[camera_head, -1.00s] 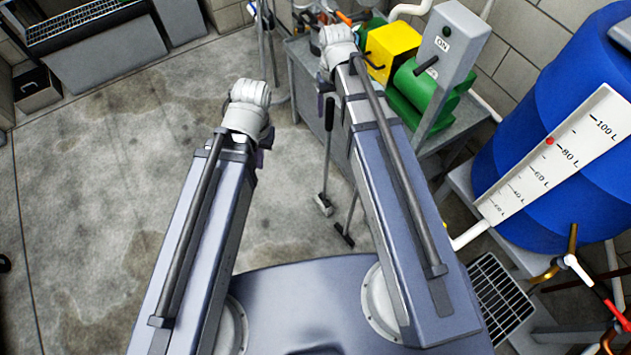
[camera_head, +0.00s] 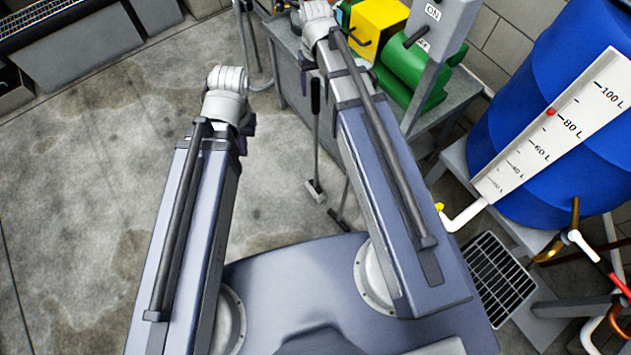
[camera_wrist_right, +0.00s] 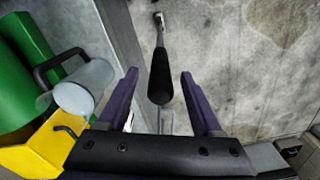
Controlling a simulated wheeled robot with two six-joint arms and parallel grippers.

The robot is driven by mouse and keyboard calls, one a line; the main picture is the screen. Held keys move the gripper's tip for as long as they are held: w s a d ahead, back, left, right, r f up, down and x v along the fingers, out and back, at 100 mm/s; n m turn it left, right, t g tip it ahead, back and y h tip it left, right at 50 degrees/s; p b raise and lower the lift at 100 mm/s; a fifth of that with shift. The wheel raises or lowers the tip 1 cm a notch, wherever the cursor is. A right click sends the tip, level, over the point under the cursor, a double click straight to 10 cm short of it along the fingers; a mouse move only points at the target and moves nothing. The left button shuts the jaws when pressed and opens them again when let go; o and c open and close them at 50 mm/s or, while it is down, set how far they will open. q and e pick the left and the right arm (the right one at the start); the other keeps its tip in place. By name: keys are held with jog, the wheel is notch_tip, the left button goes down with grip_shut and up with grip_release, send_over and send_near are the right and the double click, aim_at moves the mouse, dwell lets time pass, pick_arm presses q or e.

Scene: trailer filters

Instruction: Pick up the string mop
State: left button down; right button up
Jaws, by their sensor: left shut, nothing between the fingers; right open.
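A long-handled tool with a black grip (camera_head: 316,97) stands in front of the grey workbench, its small pale head on the floor. I cannot tell from its head whether it is the string mop; no strings show. In the right wrist view its black grip (camera_wrist_right: 160,78) lies in line with the gap between my right gripper's (camera_wrist_right: 160,92) open purple fingers, apparently beyond them. In the head view my right gripper (camera_head: 306,60) is mostly hidden by its arm, beside the bench. My left gripper (camera_head: 248,125) is shut and empty above open floor, mostly hidden behind its wrist.
A second long-handled tool (camera_head: 346,192) is partly behind my right arm. The grey bench (camera_head: 290,75) carries a green and yellow machine (camera_head: 408,70). A blue drum (camera_head: 525,110) and floor grate (camera_head: 497,277) are at right. The floor (camera_head: 100,170) at left is clear.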

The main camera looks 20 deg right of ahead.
aim_at(316, 97)
notch_tip(316, 97, down, 5)
jog(key=b, duration=0.5)
jog(key=shift+f, duration=0.1)
grip_shut()
dwell(0.3)
